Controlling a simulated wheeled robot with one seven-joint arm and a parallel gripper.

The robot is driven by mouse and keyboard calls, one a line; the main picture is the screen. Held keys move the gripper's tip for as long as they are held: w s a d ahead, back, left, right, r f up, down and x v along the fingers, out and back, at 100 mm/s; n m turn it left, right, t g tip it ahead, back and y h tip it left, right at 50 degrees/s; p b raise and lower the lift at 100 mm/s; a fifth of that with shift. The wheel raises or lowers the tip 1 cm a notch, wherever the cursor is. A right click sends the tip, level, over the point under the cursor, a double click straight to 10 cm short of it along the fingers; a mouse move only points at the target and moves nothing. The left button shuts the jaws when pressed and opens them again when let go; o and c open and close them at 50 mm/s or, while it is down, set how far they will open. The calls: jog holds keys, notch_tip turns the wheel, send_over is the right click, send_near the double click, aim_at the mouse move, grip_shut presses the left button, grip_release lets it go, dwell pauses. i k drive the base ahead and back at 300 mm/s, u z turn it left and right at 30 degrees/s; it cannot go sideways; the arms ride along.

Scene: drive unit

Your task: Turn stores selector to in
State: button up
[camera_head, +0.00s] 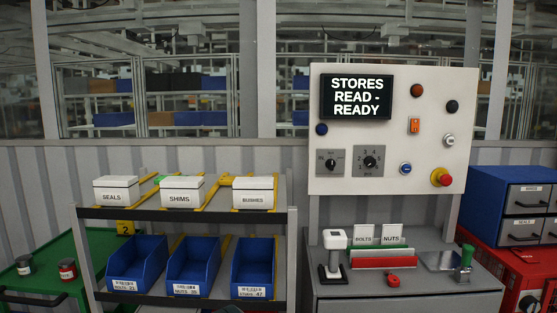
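A pale control panel (440,110) stands upright at the centre right. Below the screen is a black selector knob (330,163) on a small grey plate, whose labels are too small to read. To its right is a second black rotary knob (370,161) on a plate with numbers around it. I cannot tell for certain from the lettering which knob is the stores selector, nor exactly where either points.
The panel also carries a red mushroom button (441,177), an orange rocker switch (414,125) and several round buttons. A grey bench (430,290) below holds a scanner-like device (334,250) and a card holder. A rack with blue bins (190,262) stands left, blue drawers (515,205) right.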

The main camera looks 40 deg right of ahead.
aim_at(330, 164)
jog(key=z, duration=0.4)
jog(key=i, duration=0.65)
jog(key=z, duration=0.65)
